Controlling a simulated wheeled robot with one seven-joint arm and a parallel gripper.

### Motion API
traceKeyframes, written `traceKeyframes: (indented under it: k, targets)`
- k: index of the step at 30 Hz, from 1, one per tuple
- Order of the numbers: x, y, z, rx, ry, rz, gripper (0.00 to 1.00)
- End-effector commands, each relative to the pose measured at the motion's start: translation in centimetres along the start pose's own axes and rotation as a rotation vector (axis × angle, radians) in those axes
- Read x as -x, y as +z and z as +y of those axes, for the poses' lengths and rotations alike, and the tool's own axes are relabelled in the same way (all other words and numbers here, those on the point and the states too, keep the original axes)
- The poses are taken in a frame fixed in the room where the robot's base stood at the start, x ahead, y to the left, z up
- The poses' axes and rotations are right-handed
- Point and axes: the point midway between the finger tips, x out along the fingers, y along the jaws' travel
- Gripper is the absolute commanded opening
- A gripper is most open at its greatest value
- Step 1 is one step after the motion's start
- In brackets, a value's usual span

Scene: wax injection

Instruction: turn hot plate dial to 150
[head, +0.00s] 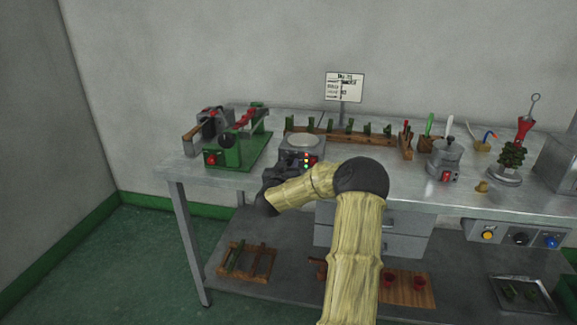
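The hot plate (303,143) is a grey box with a round pale top, standing near the front edge of the metal table, left of its middle. Small red, yellow and green lights (307,160) show on its front. My gripper (284,174) is dark and sits just in front of the hot plate's lower left front. My wrist and gripper hide much of that front, and I cannot make out the dial or its setting. The fingers are too small and dark to tell whether they are open or touching anything.
A green machine (238,150) with a red knob stands left of the hot plate. A wooden rack (345,136) and a sign (344,87) stand behind it. A grey pot (446,155) is to the right. Drawers (402,243) and a lower shelf are below the tabletop.

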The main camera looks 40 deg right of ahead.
Motion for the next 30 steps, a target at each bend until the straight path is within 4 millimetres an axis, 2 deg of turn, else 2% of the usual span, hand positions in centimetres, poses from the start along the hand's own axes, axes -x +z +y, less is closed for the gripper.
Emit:
traceKeyframes:
  k: [1, 3, 17, 30]
  targets:
    - [0.01, -0.01, 0.00, 0.000, 0.000, 0.000, 0.18]
    - [0.01, -0.01, 0.00, 0.000, 0.000, 0.000, 0.05]
    - [0.18, 0.26, -0.51, -0.052, -0.010, -0.007, 0.05]
    - [0.13, 0.33, -0.21, -0.249, -0.005, -0.019, 0.05]
